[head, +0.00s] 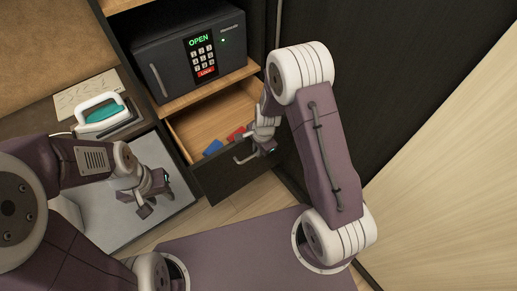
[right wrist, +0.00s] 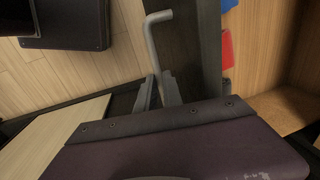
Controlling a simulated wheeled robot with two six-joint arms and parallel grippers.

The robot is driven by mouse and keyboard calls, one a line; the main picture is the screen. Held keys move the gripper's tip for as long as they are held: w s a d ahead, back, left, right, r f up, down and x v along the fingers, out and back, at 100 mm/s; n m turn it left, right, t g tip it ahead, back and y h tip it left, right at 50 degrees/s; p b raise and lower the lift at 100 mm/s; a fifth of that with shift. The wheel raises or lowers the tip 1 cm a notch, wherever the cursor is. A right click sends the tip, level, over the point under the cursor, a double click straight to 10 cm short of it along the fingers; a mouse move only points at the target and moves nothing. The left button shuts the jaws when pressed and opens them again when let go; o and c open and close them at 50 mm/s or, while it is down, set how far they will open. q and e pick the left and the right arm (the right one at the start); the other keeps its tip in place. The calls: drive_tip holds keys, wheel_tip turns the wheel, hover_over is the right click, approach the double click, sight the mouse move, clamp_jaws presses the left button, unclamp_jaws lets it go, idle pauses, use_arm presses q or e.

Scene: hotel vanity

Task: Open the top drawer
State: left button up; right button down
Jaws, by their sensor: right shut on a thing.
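The top drawer (head: 215,119) is pulled out below the safe, showing its pale wooden inside and dark front. Its bar handle (head: 241,158) runs along the front; the bent grey handle also shows in the right wrist view (right wrist: 153,38). My right gripper (head: 264,146) is at the drawer front, shut on the handle; its fingers (right wrist: 160,92) close around the bar's near part in the right wrist view. My left gripper (head: 154,203) is open and empty, to the left of the drawer, over a light grey surface.
Inside the drawer lie a blue item (head: 213,147) and a red item (head: 236,134). A black safe (head: 170,65) reading OPEN sits on the shelf above. A dark wall rises at right.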

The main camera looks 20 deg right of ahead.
use_arm(q)
drive_tip(key=shift+s+d, duration=0.15)
drive_tip(key=shift+s, duration=0.25)
use_arm(e)
drive_tip(key=shift+s+d+r, duration=0.1)
drive_tip(key=shift+s+d, duration=0.05)
drive_tip(key=shift+s, duration=0.15)
drive_tip(key=c, duration=1.5)
unclamp_jaws()
